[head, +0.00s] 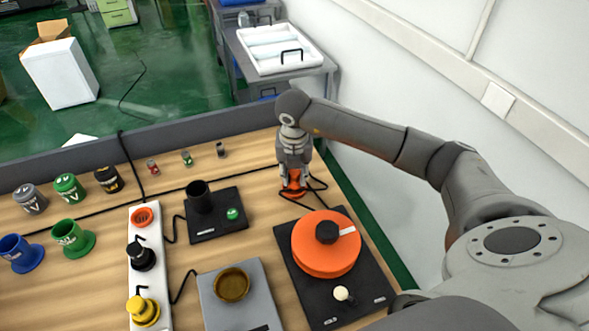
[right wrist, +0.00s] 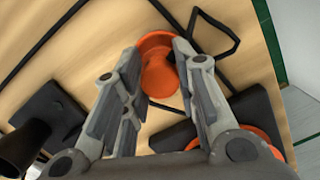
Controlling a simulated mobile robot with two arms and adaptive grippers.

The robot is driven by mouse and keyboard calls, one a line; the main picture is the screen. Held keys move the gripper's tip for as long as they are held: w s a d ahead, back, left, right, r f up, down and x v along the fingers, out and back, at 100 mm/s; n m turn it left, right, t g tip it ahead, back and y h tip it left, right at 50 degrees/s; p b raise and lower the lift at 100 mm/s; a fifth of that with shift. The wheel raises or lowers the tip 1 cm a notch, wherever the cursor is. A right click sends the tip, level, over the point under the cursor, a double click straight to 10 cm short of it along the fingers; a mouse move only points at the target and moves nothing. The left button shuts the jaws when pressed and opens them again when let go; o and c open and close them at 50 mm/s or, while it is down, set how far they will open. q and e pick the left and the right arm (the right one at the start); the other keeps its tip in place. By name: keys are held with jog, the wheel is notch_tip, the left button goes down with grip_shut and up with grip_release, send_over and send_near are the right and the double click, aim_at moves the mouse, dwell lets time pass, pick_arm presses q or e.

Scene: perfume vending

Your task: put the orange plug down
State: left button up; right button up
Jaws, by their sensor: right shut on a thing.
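The orange plug (head: 294,184) is at the far right of the wooden table, low over the wood or on it; I cannot tell which. My right gripper (head: 295,170) points down and is shut on it. In the right wrist view the plug (right wrist: 160,75) shows between the fingertips (right wrist: 158,58), its round orange end beyond them. A black cable lies near it. My left gripper is not in view.
A white power strip (head: 135,218) holds a black plug (head: 141,256) and a yellow plug (head: 142,310); its orange socket (head: 143,217) is empty. A large orange-topped device (head: 315,258) stands just in front of the gripper. Bare wood (head: 252,165) lies left of it.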

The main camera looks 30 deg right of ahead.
jog(key=shift+f, duration=0.2)
jog(key=shift+f, duration=0.1)
jog(key=shift+f, duration=0.15)
jog(key=o, duration=1)
jog(key=shift+o, duration=0.2)
